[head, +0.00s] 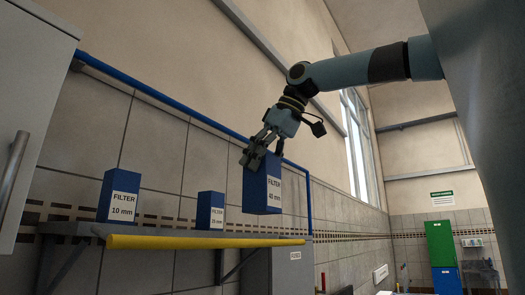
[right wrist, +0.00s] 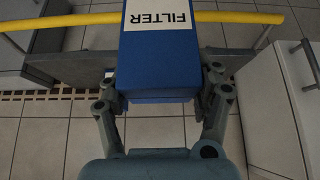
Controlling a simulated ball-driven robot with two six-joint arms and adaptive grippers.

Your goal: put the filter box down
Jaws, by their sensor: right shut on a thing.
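My right gripper (head: 263,148) is shut on a blue filter box (head: 262,190) with a white label that reads FILTER 40 mm. The box hangs upright at the right end of the shelf (head: 180,234), its bottom above shelf level; the exact gap is hard to tell. In the right wrist view the box (right wrist: 158,72) sits between the two fingers (right wrist: 160,105), with the grey shelf (right wrist: 70,68) beneath. Two more blue boxes stand on the shelf: a 10 mm one (head: 119,196) at the left and a smaller one (head: 210,211) in the middle. My left gripper is out of view.
A yellow rail (head: 200,242) runs along the shelf's front edge. A blue pipe (head: 160,97) runs along the wall behind. A white cabinet (head: 35,80) is at the left, and a grey cabinet (head: 292,268) stands below the shelf's right end. The shelf is bare between the standing boxes.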

